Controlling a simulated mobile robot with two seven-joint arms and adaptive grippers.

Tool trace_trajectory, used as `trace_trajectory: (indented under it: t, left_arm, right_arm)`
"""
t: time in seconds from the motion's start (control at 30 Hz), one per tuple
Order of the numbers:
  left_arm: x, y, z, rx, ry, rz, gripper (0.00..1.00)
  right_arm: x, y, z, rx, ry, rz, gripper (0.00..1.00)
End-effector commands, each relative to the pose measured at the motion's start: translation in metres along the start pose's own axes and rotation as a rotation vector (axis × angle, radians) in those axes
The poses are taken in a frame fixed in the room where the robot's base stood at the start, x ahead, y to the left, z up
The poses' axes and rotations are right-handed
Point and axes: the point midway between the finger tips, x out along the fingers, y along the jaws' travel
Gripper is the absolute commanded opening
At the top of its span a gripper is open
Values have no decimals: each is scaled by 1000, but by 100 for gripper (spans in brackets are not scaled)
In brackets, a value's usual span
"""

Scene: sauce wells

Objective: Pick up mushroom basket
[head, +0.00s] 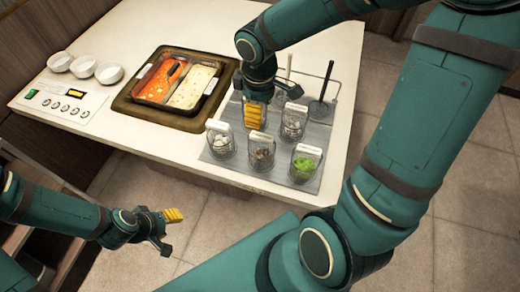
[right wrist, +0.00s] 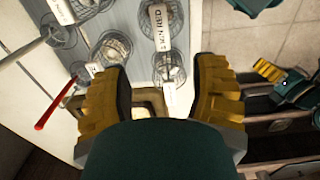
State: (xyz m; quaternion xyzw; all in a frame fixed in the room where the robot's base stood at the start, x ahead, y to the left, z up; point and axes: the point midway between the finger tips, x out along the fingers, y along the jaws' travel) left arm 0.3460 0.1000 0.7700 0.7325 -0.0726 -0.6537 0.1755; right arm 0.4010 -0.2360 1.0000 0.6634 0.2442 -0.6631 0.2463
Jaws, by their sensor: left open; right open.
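Several wire baskets with white label plates stand on a grey tray (head: 205,156). One basket (head: 262,158) at the front middle holds dark brownish pieces and looks like the mushroom basket; its label is not readable. A basket with whitish pieces (head: 220,148) stands left of it, and one with green leaves (head: 303,170) stands right. My right gripper (head: 258,108) is above the tray's back left part, open and empty; its two yellow fingers (right wrist: 160,95) spread wide in the right wrist view. My left gripper (head: 168,231) is open and empty, off the counter's front edge.
A hot pot (head: 168,122) with red and pale broth is set in the white counter (head: 135,40). White bowls (head: 84,66) and a control panel (head: 67,106) are at the left. Ladles (head: 320,100) stand behind the baskets.

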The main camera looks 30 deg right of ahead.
Motion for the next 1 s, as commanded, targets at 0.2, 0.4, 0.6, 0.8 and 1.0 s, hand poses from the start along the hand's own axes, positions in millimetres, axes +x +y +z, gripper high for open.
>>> trace_trajectory:
  t: [0.2, 0.4, 0.6, 0.8, 1.0]
  left_arm:
    - [14, -5, 4, 2, -8, 1, 47]
    - [17, -6, 4, 4, -6, 1, 47]
    - [25, -9, 3, 4, -2, 1, 47]
    - [36, -13, 2, 5, 3, 1, 47]
    - [37, -14, 1, 5, 5, 0, 47]
  right_arm:
    - [45, -1, 0, -1, -1, -3, 60]
    - [60, -1, 0, 1, 1, -2, 60]
    - [81, -2, 6, 3, -1, -5, 60]
    - [107, -3, 9, 0, -1, -4, 60]
    - [112, -3, 9, 2, 2, -3, 60]
